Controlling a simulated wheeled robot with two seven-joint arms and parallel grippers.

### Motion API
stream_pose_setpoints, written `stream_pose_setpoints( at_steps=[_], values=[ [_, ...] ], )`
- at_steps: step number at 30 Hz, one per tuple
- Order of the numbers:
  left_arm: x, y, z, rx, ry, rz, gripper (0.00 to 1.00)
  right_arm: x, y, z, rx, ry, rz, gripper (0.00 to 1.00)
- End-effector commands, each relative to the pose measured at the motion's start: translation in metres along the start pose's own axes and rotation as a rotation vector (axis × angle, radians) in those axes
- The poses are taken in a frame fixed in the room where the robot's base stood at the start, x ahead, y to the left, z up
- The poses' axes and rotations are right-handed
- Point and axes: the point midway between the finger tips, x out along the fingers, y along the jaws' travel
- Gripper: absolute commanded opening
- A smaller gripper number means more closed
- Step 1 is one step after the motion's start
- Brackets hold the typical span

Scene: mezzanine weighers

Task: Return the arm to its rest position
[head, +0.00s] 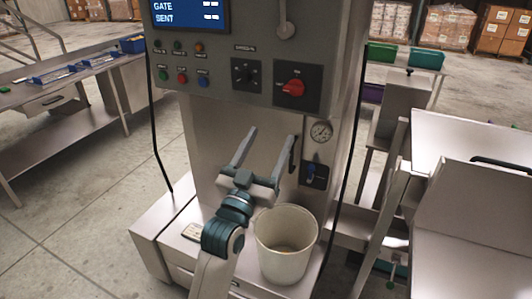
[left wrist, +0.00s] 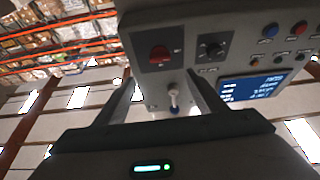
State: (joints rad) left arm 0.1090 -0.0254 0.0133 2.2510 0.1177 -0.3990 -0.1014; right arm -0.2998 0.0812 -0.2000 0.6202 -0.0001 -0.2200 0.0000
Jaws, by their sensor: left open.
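My left gripper (head: 265,151) is raised in front of the machine's lower panel in the head view, with its two fingers spread apart and nothing between them. It sits below the control panel (head: 222,78) and above and behind the rim of a cream bucket (head: 285,262). In the left wrist view the open fingers (left wrist: 163,92) frame the underside of the control panel, with a lever (left wrist: 173,97) showing between them. My right gripper does not show in either view.
The panel carries a red rotary switch (head: 293,88), a black dial (head: 245,73), several push buttons and a blue screen (head: 188,15). A metal bench (head: 72,118) stands left, and a pale metal unit (head: 470,165) stands right.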

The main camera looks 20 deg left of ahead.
Motion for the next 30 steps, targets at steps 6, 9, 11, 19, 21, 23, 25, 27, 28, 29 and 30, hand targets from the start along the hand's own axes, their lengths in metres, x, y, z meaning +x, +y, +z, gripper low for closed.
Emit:
stream_pose_setpoints(
  at_steps=[6, 9, 11, 19, 21, 23, 25, 27, 28, 29, 30],
  values=[
    [-0.013, 0.0, 0.0, 0.0, 0.0, 0.0, 0.64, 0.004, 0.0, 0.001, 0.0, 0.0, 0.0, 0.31],
    [-0.013, 0.0, -0.001, 0.0, 0.0, 0.0, 0.64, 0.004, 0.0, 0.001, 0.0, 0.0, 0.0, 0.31],
    [-0.013, 0.0, -0.001, 0.0, 0.0, 0.0, 0.64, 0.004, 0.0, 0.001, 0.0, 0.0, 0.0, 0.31],
    [-0.013, 0.0, -0.001, 0.0, 0.001, 0.0, 0.64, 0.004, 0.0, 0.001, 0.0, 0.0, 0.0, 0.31],
    [-0.013, 0.0, 0.0, 0.0, 0.0, 0.0, 0.64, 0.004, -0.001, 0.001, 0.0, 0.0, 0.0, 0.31],
    [-0.013, 0.0, 0.002, 0.0, -0.005, 0.0, 0.64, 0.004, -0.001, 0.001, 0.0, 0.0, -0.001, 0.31],
    [-0.013, 0.001, 0.01, -0.001, -0.018, 0.001, 0.64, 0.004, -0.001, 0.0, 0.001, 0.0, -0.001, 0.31],
    [-0.013, 0.001, 0.023, -0.001, -0.041, 0.003, 0.64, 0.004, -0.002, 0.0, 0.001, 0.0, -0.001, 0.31],
    [-0.013, 0.002, 0.031, -0.001, -0.055, 0.004, 0.64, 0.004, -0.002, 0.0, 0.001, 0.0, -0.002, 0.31],
    [-0.013, 0.002, 0.041, -0.002, -0.071, 0.005, 0.64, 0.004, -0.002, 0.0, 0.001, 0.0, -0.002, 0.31],
    [-0.014, 0.003, 0.055, -0.002, -0.097, 0.007, 0.64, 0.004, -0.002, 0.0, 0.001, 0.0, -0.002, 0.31]
  ],
)
